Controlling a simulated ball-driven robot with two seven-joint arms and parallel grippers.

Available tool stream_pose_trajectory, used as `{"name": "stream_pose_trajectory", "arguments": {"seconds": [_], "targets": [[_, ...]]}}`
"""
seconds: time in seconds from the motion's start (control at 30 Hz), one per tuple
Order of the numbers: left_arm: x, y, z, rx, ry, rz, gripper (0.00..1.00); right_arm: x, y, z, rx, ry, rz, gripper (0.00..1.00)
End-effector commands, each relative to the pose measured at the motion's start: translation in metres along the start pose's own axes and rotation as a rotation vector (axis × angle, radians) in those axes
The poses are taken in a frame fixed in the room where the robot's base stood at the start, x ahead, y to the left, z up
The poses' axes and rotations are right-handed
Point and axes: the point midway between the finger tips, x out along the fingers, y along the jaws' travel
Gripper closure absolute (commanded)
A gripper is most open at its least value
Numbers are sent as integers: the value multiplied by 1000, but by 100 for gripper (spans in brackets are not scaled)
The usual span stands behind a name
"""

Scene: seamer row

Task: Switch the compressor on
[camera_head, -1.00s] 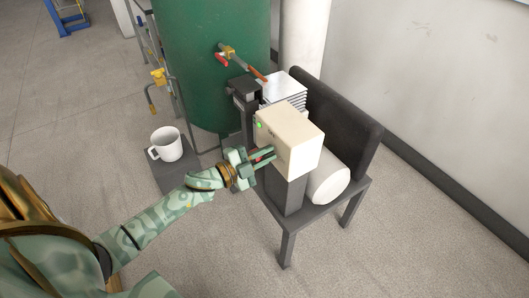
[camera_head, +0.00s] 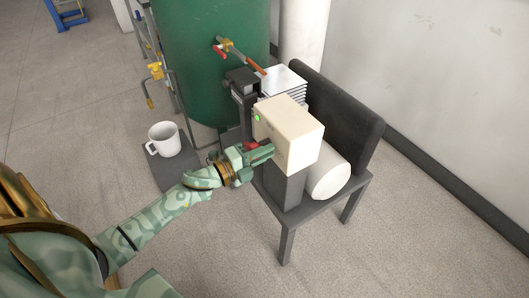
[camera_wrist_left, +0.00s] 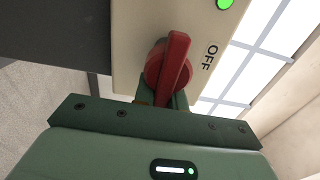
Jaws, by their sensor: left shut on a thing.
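The compressor's cream switch box (camera_head: 296,137) sits on the dark stand, with a lit green lamp (camera_head: 257,118) on its face. In the left wrist view, the red rotary switch (camera_wrist_left: 168,70) is on that face, beside the word OFF (camera_wrist_left: 209,56); its handle runs nearly upright in the picture, apart from that word. My left gripper (camera_head: 262,153) is at the face, shut on the red switch, whose red also shows between the fingers in the head view (camera_head: 250,146). The fingertips are mostly hidden in the wrist view. My right gripper is not in view.
A green tank (camera_head: 212,60) with a red-handled valve (camera_head: 220,51) stands behind. A white mug (camera_head: 164,139) sits on a low dark block at left. A white cylinder (camera_head: 329,177) and a dark guard (camera_head: 337,112) are beside the box. The floor in front is clear.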

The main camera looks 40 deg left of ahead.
Motion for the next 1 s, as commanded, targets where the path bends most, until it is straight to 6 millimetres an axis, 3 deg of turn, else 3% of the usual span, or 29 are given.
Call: {"name": "stream_pose_trajectory", "arguments": {"seconds": [0.33,0.37,0.43,0.83,1.0], "targets": [[-1,3,0,4,0,6,100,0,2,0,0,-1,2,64],[-1,3,0,4,0,6,82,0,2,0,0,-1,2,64],[-1,3,0,4,0,5,65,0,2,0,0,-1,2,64],[-1,1,0,3,0,2,65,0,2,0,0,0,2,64],[-17,0,0,1,-2,3,65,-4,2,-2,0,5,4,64]]}}
